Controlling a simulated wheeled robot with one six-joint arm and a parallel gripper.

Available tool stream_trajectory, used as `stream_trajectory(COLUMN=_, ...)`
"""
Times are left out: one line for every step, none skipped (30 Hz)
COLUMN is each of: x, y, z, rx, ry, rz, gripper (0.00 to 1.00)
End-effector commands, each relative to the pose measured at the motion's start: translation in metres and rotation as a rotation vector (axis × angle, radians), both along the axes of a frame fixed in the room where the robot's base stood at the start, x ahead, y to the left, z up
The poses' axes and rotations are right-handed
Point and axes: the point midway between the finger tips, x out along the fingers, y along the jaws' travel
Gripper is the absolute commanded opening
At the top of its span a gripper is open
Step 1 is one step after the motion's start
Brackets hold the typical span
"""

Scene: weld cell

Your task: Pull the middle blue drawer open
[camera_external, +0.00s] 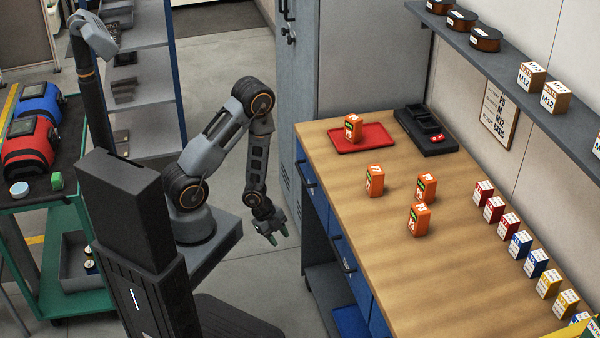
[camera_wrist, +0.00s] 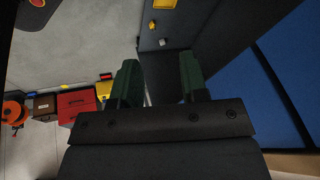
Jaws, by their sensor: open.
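The wooden-topped workbench has blue drawer fronts along its left side in the external view. The middle blue drawer (camera_external: 337,237) looks shut, with a dark bar handle (camera_external: 347,254) on its front. My gripper (camera_external: 279,240) hangs over the floor to the left of this drawer, apart from it, fingers pointing down and to the right. In the wrist view my gripper (camera_wrist: 160,82) has two dark green fingers spread apart with nothing held between them. Blue panels (camera_wrist: 290,60) fill the right of that view; I cannot tell which drawer they belong to.
Another blue drawer with a handle (camera_external: 306,173) is farther along the bench. Orange boxes (camera_external: 419,218) and a red tray (camera_external: 377,139) are on the benchtop (camera_external: 365,207). A grey cabinet (camera_external: 350,60) stands behind. Floor between my base and the bench is clear.

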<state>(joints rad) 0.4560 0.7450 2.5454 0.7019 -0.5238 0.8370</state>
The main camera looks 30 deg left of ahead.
Motion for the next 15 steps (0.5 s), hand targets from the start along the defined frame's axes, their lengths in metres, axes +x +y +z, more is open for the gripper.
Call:
stream_trajectory(x=0.008, y=0.008, z=0.003, rx=0.042, ry=0.011, rz=0.069, gripper=0.4)
stream_trajectory(x=0.011, y=0.012, z=0.004, rx=0.068, ry=0.022, rz=0.112, gripper=0.4)
stream_trajectory(x=0.015, y=0.019, z=0.007, rx=0.102, ry=0.034, rz=0.169, gripper=0.4)
stream_trajectory(x=0.02, y=0.024, z=0.01, rx=0.122, ry=0.04, rz=0.214, gripper=0.4)
stream_trajectory(x=0.023, y=0.029, z=0.012, rx=0.142, ry=0.047, rz=0.257, gripper=0.4)
stream_trajectory(x=0.027, y=0.035, z=0.016, rx=0.171, ry=0.058, rz=0.316, gripper=0.4)
stream_trajectory(x=0.03, y=0.04, z=0.02, rx=0.191, ry=0.065, rz=0.361, gripper=0.4)
stream_trajectory(x=0.032, y=0.044, z=0.023, rx=0.21, ry=0.074, rz=0.407, gripper=0.4)
stream_trajectory(x=0.035, y=0.051, z=0.027, rx=0.235, ry=0.086, rz=0.468, gripper=0.4)
stream_trajectory(x=0.037, y=0.055, z=0.031, rx=0.25, ry=0.092, rz=0.514, gripper=0.4)
stream_trajectory(x=0.04, y=0.059, z=0.036, rx=0.264, ry=0.098, rz=0.559, gripper=0.4)
stream_trajectory(x=0.042, y=0.065, z=0.041, rx=0.281, ry=0.106, rz=0.617, gripper=0.4)
stream_trajectory(x=0.044, y=0.069, z=0.046, rx=0.293, ry=0.113, rz=0.66, gripper=0.4)
stream_trajectory(x=0.045, y=0.073, z=0.05, rx=0.305, ry=0.12, rz=0.704, gripper=0.4)
stream_trajectory(x=0.046, y=0.078, z=0.055, rx=0.32, ry=0.131, rz=0.76, gripper=0.4)
